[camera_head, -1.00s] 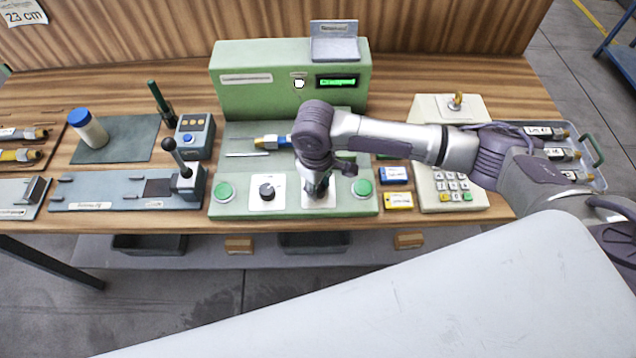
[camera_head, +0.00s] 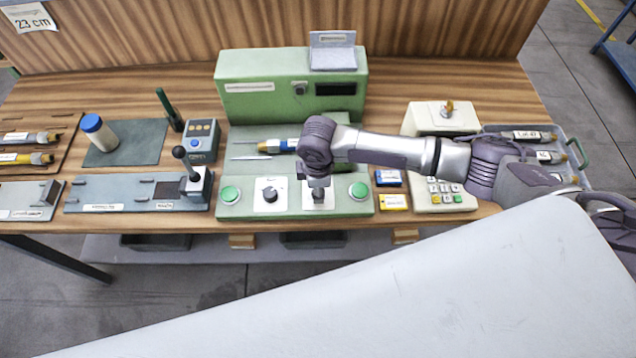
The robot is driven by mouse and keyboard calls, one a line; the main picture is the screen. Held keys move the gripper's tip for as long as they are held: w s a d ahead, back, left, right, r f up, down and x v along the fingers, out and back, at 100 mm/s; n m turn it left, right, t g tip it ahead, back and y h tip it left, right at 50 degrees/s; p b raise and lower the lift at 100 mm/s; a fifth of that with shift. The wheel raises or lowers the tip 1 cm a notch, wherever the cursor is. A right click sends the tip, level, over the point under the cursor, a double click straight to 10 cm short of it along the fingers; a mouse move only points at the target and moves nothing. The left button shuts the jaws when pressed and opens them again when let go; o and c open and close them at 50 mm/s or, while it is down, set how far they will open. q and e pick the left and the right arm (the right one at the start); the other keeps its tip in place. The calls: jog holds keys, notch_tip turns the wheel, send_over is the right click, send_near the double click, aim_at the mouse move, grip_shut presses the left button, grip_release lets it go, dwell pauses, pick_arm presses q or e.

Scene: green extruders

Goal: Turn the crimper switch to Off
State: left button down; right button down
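The green crimper (camera_head: 235,100) stands at the middle of the table, and its display (camera_head: 335,88) is dark. Its green base holds a green button (camera_head: 230,195) at each end and a black knob (camera_head: 270,193) on a white plate. A second white plate (camera_head: 308,208) lies to the right of that knob. My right gripper (camera_head: 318,193) points down over this plate, at the switch there. The wrist and fingers hide most of the switch, so its position and whether the fingers are closed on it are unclear. My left gripper is not in view.
A blue and yellow tool (camera_head: 277,146) lies on the crimper's bed behind my wrist. A black-knobbed lever device (camera_head: 193,180) stands to the left. Blue and yellow boxes (camera_head: 393,202) and a keypad unit (camera_head: 447,193) are to the right, below my forearm.

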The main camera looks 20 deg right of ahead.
jog(key=shift+n+p, duration=0.45)
jog(key=shift+n, duration=1.15)
jog(key=c, duration=0.8)
grip_release()
jog(key=shift+r, duration=0.15)
jog(key=r, duration=1.1)
jog(key=shift+s+r, duration=0.35)
